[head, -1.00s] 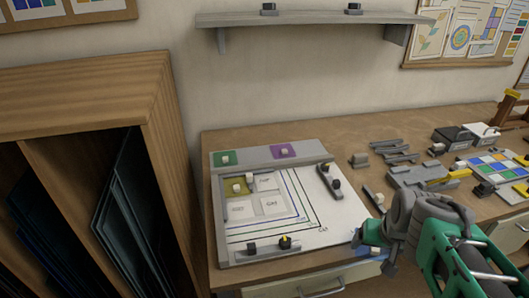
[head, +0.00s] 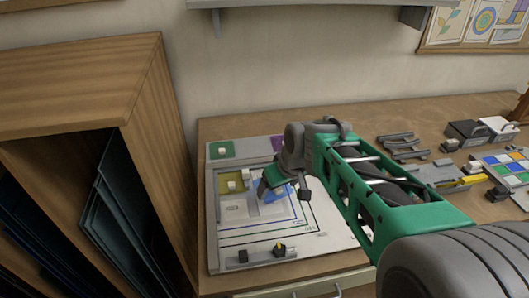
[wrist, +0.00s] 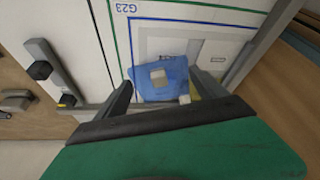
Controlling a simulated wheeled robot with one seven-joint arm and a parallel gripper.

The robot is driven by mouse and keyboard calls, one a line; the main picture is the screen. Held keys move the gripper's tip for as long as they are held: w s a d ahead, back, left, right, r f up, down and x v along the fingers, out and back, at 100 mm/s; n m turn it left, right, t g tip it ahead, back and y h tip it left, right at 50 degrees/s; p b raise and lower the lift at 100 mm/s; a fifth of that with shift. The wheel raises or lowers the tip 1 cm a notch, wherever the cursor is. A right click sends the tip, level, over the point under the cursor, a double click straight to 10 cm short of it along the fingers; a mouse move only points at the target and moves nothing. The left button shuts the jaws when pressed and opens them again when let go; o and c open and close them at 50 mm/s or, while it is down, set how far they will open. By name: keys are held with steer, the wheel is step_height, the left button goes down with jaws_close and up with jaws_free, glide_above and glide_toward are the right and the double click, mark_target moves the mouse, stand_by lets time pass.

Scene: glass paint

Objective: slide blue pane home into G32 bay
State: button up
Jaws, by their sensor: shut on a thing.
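The blue pane (head: 269,190) is over the white layout board (head: 345,240), at the inner white bays, partly hidden by my gripper (head: 277,187). In the wrist view the blue pane (wrist: 146,92) with its pale knob (wrist: 158,76) lies between the two fingers of my gripper (wrist: 163,93). My gripper is shut on it. The pane looks slightly turned against the printed lines. Whether it touches the board cannot be told. A white bay (head: 238,208) shows left of the pane; its label is too small to read, so I cannot pick out G32.
An olive-yellow pane (head: 224,188) with a white knob sits at the board's left. Green (head: 219,151) and purple (head: 277,142) panes lie on the back strip. A black clamp (head: 280,250) is on the front rail. Tools and a colour palette (head: 500,163) stand right.

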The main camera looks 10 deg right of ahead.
steer(key=w+n+p, duration=0.1)
steer(key=n, duration=0.1)
steer(key=w+r+n+g+y+p, duration=0.1)
steer(key=w+n, duration=0.1)
steer(key=w+r+n, duration=0.1)
steer(key=w, duration=0.1)
steer(key=shift+w+a+r+n+y+p, duration=0.15)
steer(key=shift+a+n+y+p, duration=0.2)
steer(key=shift+n+y+p, duration=0.05)
steer(key=w+n+g+p, duration=0.1)
steer(key=n, duration=0.1)
steer(key=w+d+n+g+y+p, duration=0.1)
steer(key=n, duration=0.2)
steer(key=w+d+f+n+g+p, duration=0.1)
steer(key=w+n, duration=0.1)
steer(key=n, duration=0.1)
steer(key=shift+w, duration=0.1)
steer(key=shift+d+f+n, duration=0.2)
steer(key=shift+f+n, duration=0.1)
steer(key=shift+n, duration=0.1)
step_height(320, 180, down, 5)
steer(key=b, duration=0.4)
steer(key=shift+f+b, duration=0.15)
steer(key=shift+b, duration=0.15)
steer(key=shift+f, duration=0.15)
steer(key=shift+w+a+b, duration=0.1)
steer(key=shift+a+b, duration=0.2)
steer(key=shift+a, duration=0.6)
stand_by(0.4)
